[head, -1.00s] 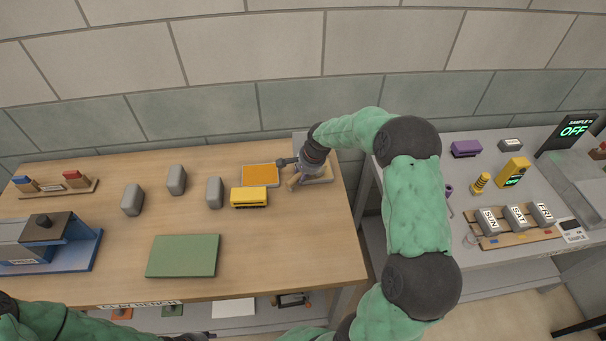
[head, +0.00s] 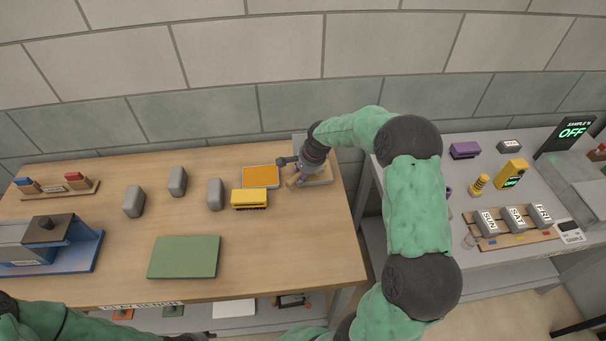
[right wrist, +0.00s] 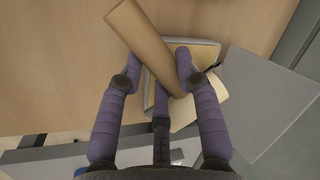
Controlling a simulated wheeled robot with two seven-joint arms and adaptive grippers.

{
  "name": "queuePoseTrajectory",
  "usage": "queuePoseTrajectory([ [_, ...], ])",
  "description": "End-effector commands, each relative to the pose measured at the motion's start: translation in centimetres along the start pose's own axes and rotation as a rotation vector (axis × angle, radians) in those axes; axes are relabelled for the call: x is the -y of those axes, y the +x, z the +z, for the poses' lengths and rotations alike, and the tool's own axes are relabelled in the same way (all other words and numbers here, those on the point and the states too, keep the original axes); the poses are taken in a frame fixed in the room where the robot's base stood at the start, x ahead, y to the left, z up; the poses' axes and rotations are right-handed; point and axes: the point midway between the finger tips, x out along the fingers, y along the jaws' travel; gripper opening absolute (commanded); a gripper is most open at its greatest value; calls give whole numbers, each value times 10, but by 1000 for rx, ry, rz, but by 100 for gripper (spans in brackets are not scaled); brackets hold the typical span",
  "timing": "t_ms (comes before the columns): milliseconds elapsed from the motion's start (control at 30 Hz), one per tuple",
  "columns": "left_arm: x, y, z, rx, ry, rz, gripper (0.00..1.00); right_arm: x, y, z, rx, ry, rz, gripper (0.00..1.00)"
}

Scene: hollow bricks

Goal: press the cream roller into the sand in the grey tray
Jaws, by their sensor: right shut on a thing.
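The cream roller (right wrist: 146,40) is a tan cylinder held between the fingers of my right gripper (right wrist: 157,80) in the right wrist view. I cannot tell whether the roller touches the sand. In the head view my right gripper (head: 304,168) is over the grey tray (head: 326,181) at the back right of the wooden bench, and it partly hides the roller (head: 292,181).
An orange-filled tray (head: 260,177) and a yellow slotted block (head: 249,199) stand close left of the grey tray. Several grey blocks (head: 134,202) and a green mat (head: 184,257) lie farther left. A second grey table (head: 500,260) is at right, across a gap.

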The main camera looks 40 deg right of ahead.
Motion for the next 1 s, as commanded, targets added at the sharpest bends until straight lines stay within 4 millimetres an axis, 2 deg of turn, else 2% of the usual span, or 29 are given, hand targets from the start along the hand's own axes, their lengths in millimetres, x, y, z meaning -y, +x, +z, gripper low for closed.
queuePoseTrajectory([
  [33, -2, -4, 0, 0, 0, 0, 40, 2, -6, 0, -1, 0, -2, 8],
  [700, -12, -32, 1, 0, 0, 0, 40, 17, -50, 0, -2, 0, -3, 8],
  [1000, -12, -33, 1, 0, 0, 0, 40, 18, -52, 0, -1, 0, -2, 8],
])
